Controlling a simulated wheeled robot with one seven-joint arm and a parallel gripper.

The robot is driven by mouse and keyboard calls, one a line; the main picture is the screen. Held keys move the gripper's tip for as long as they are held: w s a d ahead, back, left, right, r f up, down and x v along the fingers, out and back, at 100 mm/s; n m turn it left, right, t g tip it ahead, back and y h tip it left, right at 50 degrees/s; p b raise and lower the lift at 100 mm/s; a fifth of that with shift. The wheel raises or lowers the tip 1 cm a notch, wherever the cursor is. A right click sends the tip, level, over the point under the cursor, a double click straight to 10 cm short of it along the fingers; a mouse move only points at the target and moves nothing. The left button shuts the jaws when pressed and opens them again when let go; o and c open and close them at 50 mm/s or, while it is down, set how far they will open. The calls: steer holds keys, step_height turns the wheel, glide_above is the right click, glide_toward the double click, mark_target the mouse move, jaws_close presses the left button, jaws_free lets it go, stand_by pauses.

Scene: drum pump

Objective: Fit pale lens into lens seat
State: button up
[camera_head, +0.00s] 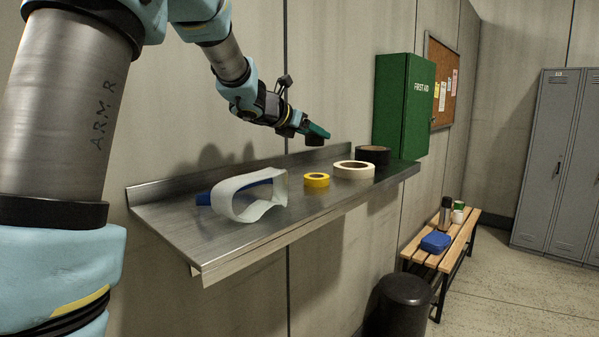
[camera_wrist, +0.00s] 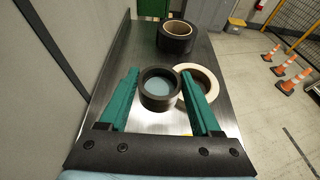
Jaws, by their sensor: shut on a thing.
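My gripper (camera_head: 318,131) is in the air above the far part of the steel shelf. In the wrist view its two green fingers (camera_wrist: 160,76) stand on either side of a short dark ring with a pale bluish disc inside, which I take for the pale lens (camera_wrist: 161,87). The fingers are shut on its sides. In the head view a dark round piece, probably the lens rim (camera_head: 313,141), shows under the fingertips. I cannot surely make out a lens seat in either view.
The steel shelf (camera_head: 190,235) carries a white curved band (camera_head: 240,184) with a blue part, a yellow tape roll (camera_head: 316,181), a cream tape roll (camera_head: 354,168) and a black roll (camera_head: 373,154). A green first aid cabinet (camera_head: 400,105) hangs beyond. The shelf's near left corner is clear.

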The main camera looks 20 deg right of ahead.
step_height(320, 180, down, 8)
steer(key=shift+r+p, duration=0.1)
steer(key=shift+p, duration=0.2)
steer(key=o, duration=1.4)
steer(key=shift+o, duration=0.2)
